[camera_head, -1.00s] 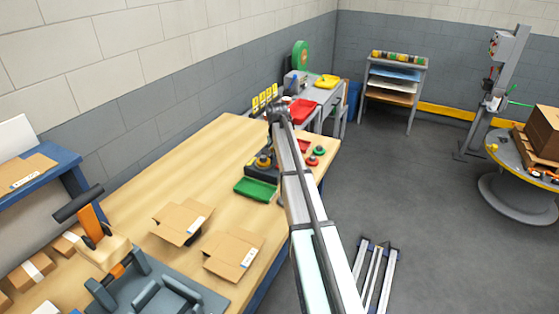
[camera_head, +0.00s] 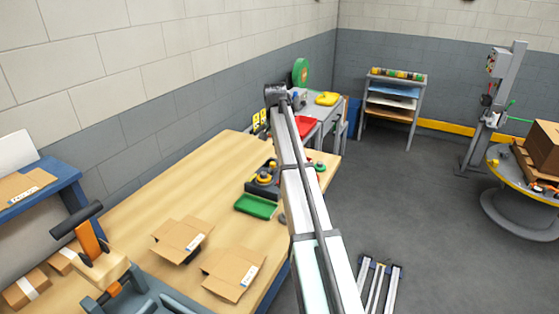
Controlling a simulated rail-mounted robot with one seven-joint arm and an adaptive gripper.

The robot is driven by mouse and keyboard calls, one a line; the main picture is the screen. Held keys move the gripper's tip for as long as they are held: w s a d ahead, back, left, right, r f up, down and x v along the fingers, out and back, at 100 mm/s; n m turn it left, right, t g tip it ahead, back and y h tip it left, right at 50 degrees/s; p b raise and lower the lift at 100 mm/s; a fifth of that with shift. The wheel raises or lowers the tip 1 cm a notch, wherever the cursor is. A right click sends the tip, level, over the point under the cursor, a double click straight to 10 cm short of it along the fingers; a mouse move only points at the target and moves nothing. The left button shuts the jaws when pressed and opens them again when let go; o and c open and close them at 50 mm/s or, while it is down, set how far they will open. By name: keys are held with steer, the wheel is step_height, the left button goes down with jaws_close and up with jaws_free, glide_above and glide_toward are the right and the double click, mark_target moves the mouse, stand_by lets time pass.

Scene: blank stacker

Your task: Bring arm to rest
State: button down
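My arm reaches up from the bottom of the picture, over the right edge of the wooden workbench (camera_head: 215,190). Its far end is a dark joint in front of the bench's far part. I cannot make out my gripper's fingers; they are not visible at or beyond that joint. Nothing held by the arm can be seen. The arm hides part of the bench's right edge.
On the bench are a green tray (camera_head: 256,206), a dark fixture (camera_head: 262,180) with yellow parts, and open cardboard boxes (camera_head: 232,271). A shelf rack (camera_head: 392,103) stands at the back. A round turntable (camera_head: 512,185) is at right. Grey floor (camera_head: 420,190) between is clear.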

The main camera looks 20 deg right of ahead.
steer(key=shift+r, duration=0.35)
